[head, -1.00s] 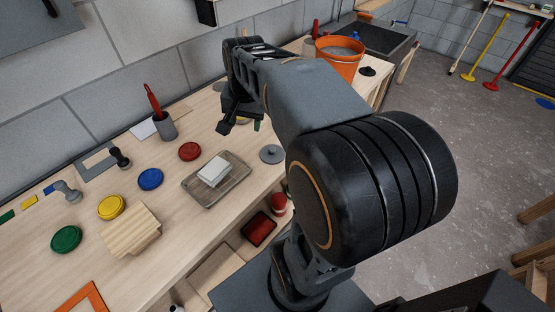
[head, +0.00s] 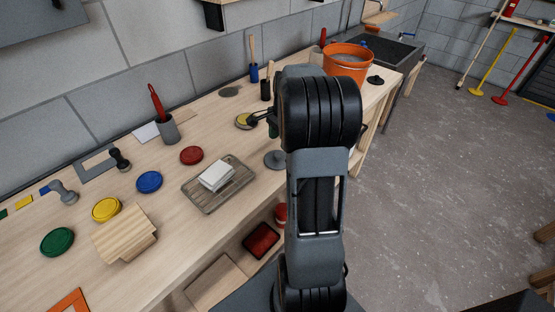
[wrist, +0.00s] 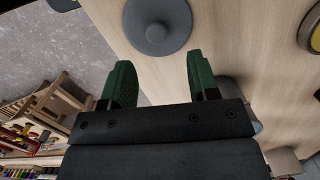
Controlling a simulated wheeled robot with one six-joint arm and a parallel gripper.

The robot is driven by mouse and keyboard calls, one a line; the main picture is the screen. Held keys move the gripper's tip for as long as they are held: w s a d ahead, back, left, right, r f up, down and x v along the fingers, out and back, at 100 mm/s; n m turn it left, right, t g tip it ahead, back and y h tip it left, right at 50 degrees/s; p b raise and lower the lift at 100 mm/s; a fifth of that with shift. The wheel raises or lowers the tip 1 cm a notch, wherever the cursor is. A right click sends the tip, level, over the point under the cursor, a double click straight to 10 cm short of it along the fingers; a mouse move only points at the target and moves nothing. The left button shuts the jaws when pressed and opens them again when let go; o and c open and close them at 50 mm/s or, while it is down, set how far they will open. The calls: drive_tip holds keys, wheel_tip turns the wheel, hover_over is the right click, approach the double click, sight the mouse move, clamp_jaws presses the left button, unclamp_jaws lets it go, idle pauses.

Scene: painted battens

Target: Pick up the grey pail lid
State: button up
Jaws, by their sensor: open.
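The grey pail lid (head: 275,159), a round disc with a central knob, lies flat near the front edge of the workbench, right of the tray. It also shows at the top of the wrist view (wrist: 157,25), its upper edge close to the frame's top. My gripper (wrist: 160,78) has two green-padded fingers spread wide with nothing between them. In the wrist view the lid is beyond the fingertips, apart from them. In the head view my arm hides most of the gripper; a green bit shows just above the lid.
A metal tray (head: 239,187) with a white block (head: 216,176) stands left of the lid. An orange pail (head: 346,62) and a black lid (head: 376,80) are at the far bench end. Red (head: 191,155) and blue (head: 149,181) discs lie farther left.

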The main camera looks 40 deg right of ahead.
sight(277, 154)
drive_tip(key=shift+s+a+f+p, duration=0.1)
drive_tip(key=shift+a+f, duration=0.1)
drive_tip(key=shift+f, duration=0.75)
drive_tip(key=shift+a+f+p, duration=0.1)
drive_tip(key=shift+a+f, duration=0.15)
drive_tip(key=shift+f, duration=0.7)
drive_tip(key=shift+s+a+f+p, duration=0.1)
drive_tip(key=shift+a+f, duration=0.1)
drive_tip(key=shift+f, duration=0.75)
drive_tip(key=shift+c, duration=0.4)
drive_tip(key=c, duration=0.9)
